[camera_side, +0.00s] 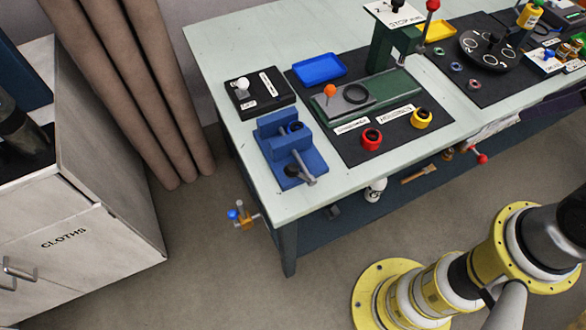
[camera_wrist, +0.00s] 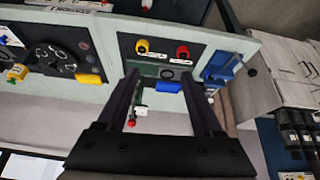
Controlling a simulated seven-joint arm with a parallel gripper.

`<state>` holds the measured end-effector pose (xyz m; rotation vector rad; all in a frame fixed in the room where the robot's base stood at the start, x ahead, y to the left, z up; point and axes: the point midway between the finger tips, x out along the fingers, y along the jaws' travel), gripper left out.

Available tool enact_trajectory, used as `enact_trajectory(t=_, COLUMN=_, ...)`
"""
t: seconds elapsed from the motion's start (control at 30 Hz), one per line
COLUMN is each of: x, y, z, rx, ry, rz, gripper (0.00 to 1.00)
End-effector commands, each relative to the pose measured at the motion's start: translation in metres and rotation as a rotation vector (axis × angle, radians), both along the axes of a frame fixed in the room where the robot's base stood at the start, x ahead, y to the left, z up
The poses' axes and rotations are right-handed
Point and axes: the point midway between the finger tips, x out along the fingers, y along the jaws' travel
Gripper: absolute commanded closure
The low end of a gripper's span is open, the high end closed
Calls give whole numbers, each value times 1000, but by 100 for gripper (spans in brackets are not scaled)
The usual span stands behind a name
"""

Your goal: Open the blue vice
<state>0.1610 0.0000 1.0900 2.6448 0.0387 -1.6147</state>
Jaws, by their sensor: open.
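The blue vice (camera_side: 275,133) stands on the left front corner of the pale workbench in the side view. A blue ring-shaped piece with a dark centre (camera_side: 294,127) sits at its jaws; I cannot tell whether it is clamped. A grey bar handle (camera_side: 302,168) is at the vice's front end. In the wrist view the vice (camera_wrist: 217,68) shows small and far off, to the right of my fingers. My gripper (camera_wrist: 160,75) is open and empty, with its fingers well apart and away from the vice. The side view does not show my gripper's fingers.
A black box with a white knob (camera_side: 262,92) stands behind the vice. To its right are a blue tray (camera_side: 320,69), a green press (camera_side: 387,92), and red (camera_side: 371,139) and yellow (camera_side: 422,118) rings. A white cabinet (camera_side: 90,220) stands left, across a floor gap.

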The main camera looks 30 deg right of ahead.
Motion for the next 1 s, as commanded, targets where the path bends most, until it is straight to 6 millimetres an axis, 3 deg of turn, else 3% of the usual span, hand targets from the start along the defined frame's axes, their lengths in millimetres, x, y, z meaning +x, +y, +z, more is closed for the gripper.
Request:
enact_trajectory(t=0.13, x=4, y=-4, z=26, rx=-80, ry=5, rz=115, gripper=32)
enact_trajectory(t=0.27, x=24, y=-4, z=53, rx=-148, ry=44, rz=237, gripper=32)
enact_trajectory(t=0.57, x=96, y=25, z=94, rx=-282, ry=180, rz=578, gripper=32)
enact_trajectory(t=0.77, x=155, y=72, z=96, rx=-365, ry=288, rz=829, gripper=32)
enact_trajectory(t=1.0, x=210, y=152, z=66, rx=-458, ry=414, rz=1105, gripper=32)
